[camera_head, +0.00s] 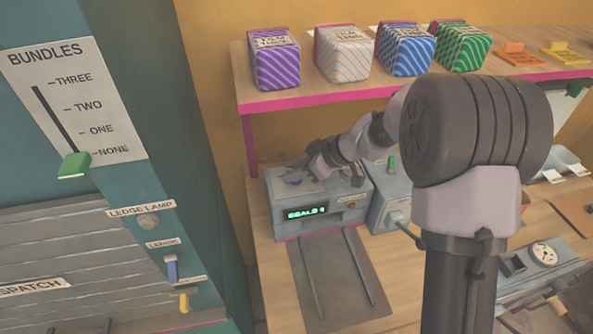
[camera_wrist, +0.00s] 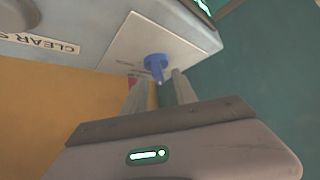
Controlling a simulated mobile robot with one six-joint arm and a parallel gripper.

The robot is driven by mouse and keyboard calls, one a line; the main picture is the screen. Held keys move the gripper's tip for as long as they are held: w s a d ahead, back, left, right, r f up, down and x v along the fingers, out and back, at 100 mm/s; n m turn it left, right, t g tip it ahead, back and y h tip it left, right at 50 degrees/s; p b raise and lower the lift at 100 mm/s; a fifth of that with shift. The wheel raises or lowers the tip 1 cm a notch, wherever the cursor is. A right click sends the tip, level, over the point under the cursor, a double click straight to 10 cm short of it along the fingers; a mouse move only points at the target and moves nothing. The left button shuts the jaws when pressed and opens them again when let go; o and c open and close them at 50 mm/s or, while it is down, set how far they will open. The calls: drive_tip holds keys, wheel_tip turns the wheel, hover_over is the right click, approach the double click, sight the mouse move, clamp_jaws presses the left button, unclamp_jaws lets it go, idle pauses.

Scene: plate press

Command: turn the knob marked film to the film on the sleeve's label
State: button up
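A blue knob (camera_wrist: 156,64) sits on a pale panel of a grey machine in the wrist view. Small print beside it is too blurred to read, so I cannot tell its marking. My gripper (camera_wrist: 159,84) has its two fingers apart, with the knob at their tips. I cannot tell whether they touch it. In the head view the machine (camera_head: 287,222) stands on the bench with a lit green display (camera_head: 307,213). My gripper (camera_head: 318,165) is over its top, small and partly hidden by its own wrist. I make out no sleeve with a readable label.
Striped packs, purple (camera_head: 274,60), white (camera_head: 343,55), blue (camera_head: 405,50) and green (camera_head: 463,47), stand on a pink-edged shelf (camera_head: 330,95) above the machine. A grey unit (camera_head: 388,210) is close at its right. A teal cabinet (camera_head: 150,110) stands left.

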clamp_jaws()
drive_tip(key=shift+f, duration=0.1)
